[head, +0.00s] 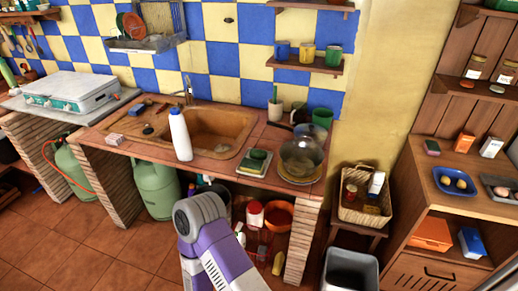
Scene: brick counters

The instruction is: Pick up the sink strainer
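The brown sink (222,124) is set into the tiled brick counter. A small dark round item (148,130) lies on its left drainboard and may be the sink strainer, but it is too small to be sure. Another small dark item (161,108) lies farther back on the drainboard. A white bottle (180,138) stands upright at the sink's front edge, hiding part of it. Neither gripper is in view. Only a purple and white link of my arm shows at the bottom, in front of the counter.
A pinkish sponge-like block (115,139) lies at the counter's front left. A glass-lidded pan (301,152) and a green stack (254,161) stand right of the sink. A grey bin (350,270) and a basket (366,203) are farther right. Floor at lower left is clear.

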